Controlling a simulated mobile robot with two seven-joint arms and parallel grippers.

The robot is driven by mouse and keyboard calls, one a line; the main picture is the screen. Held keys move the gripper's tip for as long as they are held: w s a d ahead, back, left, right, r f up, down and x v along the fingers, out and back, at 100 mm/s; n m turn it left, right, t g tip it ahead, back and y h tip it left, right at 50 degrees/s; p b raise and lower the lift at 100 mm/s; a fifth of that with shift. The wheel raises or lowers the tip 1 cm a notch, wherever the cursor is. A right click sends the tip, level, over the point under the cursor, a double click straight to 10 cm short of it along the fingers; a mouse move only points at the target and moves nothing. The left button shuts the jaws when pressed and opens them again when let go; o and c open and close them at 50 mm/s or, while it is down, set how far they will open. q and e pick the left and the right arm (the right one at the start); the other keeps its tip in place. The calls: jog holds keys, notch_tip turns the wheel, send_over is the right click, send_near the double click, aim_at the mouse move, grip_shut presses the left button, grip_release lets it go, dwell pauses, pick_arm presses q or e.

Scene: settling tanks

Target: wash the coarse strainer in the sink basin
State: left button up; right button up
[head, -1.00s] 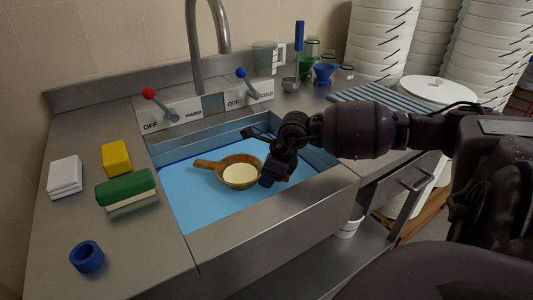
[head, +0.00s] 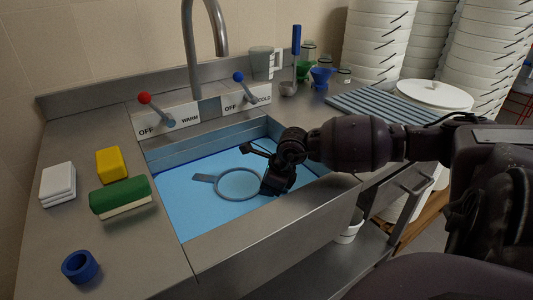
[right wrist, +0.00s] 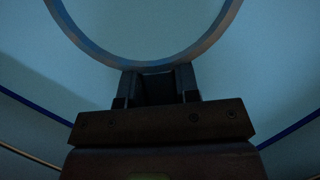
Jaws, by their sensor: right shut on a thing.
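The coarse strainer (head: 237,199) is in the blue sink basin (head: 196,222), a grey-blue ring with its handle towards the left. Blue shows through its middle, and I see no brown or cream on it. I cannot tell whether it is under water. My right gripper (head: 265,188) is shut on the strainer's right rim. In the right wrist view, the rim (right wrist: 205,46) curves across the top, at the fingertips of my right gripper (right wrist: 153,72). My left gripper is not in view.
The tap (head: 222,45) stands behind the basin, with a red-knobbed warm lever (head: 145,98) and a blue-knobbed cold lever (head: 239,77), both by OFF labels. A green sponge (head: 120,196), yellow block (head: 112,164), white cloths (head: 58,184) and blue ring (head: 80,267) lie on the left counter.

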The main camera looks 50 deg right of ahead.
jog(key=shift+a, duration=0.1)
jog(key=shift+w+a, duration=0.2)
jog(key=shift+a, duration=0.45)
jog(key=shift+d, duration=0.1)
dwell(0.5)
jog(key=shift+s+d, duration=0.2)
jog(key=shift+d, duration=0.45)
